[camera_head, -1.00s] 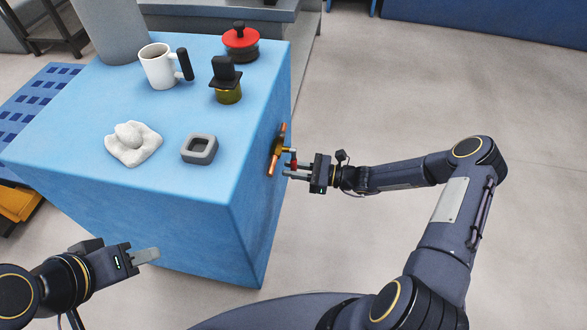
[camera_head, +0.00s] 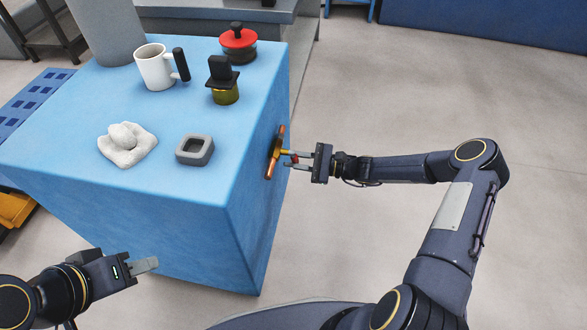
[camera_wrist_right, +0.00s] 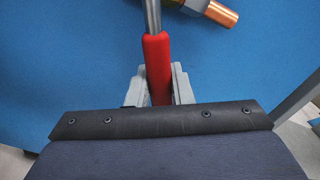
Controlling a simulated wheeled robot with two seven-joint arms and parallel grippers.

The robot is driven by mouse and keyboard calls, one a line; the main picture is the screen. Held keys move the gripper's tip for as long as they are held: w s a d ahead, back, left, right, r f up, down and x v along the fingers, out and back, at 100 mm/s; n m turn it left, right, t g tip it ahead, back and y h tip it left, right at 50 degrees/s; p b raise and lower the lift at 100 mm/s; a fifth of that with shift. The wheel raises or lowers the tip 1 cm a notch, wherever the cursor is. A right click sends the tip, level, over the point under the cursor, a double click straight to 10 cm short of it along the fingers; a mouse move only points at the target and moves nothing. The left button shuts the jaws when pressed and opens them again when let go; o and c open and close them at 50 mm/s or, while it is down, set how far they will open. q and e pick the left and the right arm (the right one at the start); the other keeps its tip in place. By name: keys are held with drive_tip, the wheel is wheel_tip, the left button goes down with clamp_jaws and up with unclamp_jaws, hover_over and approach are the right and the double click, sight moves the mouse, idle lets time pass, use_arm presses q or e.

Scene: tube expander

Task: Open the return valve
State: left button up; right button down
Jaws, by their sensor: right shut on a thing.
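The valve (camera_head: 274,157) is a copper pipe with a brass body on the right side face of the blue block. Its lever ends in a red grip (camera_head: 295,158). My right gripper (camera_head: 293,160) is shut on this red grip. In the right wrist view the red grip (camera_wrist_right: 156,62) stands between the two pale fingers (camera_wrist_right: 158,88), with its metal shaft running up out of frame. A copper pipe end (camera_wrist_right: 220,13) shows at the top right there. My left gripper (camera_head: 146,264) is away from the valve, in front of the block; its finger gap is not clear.
The blue block (camera_head: 180,200) carries a white mug (camera_head: 153,68), a red-topped part (camera_head: 238,40), a black-and-brass part (camera_head: 224,82), a grey square ring (camera_head: 195,149) and a white lump (camera_head: 126,147). Floor right of the block is clear.

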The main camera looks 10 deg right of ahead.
drive_tip(key=w+n, duration=0.1)
drive_tip(key=r+n+b, duration=0.1)
drive_tip(key=n, duration=0.1)
drive_tip(key=shift+w+d, duration=0.35)
wheel_tip(320, 180, up, 6)
drive_tip(key=w+d+n+b, duration=0.1)
drive_tip(key=w+n+b, duration=0.1)
drive_tip(key=n, duration=0.7)
drive_tip(key=shift+w+r+n+b, duration=0.2)
drive_tip(key=shift+w+n+b, duration=0.1)
drive_tip(key=shift+b, duration=0.5)
drive_tip(key=shift+r, duration=0.1)
drive_tip(key=c, duration=1.3)
unclamp_jaws()
drive_tip(key=shift+s+d, duration=0.1)
